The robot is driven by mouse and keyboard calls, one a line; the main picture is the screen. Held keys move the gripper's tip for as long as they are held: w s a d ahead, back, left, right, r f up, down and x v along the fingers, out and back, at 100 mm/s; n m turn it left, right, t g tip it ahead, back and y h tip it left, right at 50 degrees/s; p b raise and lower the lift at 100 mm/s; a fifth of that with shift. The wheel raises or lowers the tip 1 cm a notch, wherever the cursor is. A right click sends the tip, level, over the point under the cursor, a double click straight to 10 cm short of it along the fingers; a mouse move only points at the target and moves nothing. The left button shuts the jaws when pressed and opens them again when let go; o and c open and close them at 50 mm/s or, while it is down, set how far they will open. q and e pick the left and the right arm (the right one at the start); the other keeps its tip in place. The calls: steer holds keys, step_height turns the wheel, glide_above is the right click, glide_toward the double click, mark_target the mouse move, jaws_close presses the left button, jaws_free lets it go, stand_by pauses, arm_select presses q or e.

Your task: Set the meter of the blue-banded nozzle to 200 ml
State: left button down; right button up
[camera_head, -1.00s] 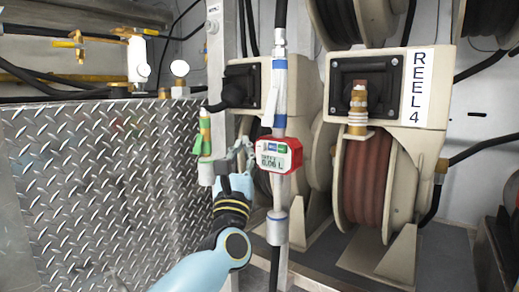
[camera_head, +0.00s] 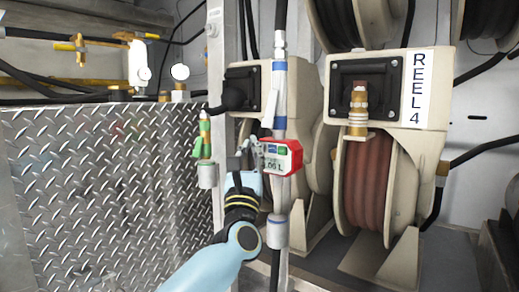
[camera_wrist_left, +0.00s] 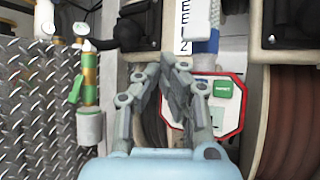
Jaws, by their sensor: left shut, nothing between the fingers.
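The red-framed meter (camera_head: 289,157) sits on the upright blue-banded nozzle (camera_head: 280,95), left of the REEL 4 housing. Its display digits are too small and partly covered to read surely. My left gripper (camera_head: 256,150) is shut and empty, at the meter's left edge, its fingers overlapping that edge in the picture. In the left wrist view the shut fingers (camera_wrist_left: 173,82) cover the left part of the meter, and a green button (camera_wrist_left: 222,89) shows to their right. I cannot tell whether the fingers touch the meter. My right gripper is out of view.
A green-and-yellow nozzle (camera_head: 205,135) stands in a holder left of my gripper. A diamond-plate panel (camera_head: 100,180) fills the left. The REEL 4 housing (camera_head: 388,90) and its brown hose reel (camera_head: 375,190) stand to the right.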

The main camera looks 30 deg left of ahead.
arm_select(q)
steer(key=shift+w, duration=0.15)
stand_by(0.7)
steer(key=shift+w, duration=0.3)
steer(key=shift+w+d+b, duration=0.1)
steer(key=shift+w+b, duration=0.55)
steer(key=shift+w, duration=0.05)
stand_by(0.8)
steer(key=shift+s, duration=1.15)
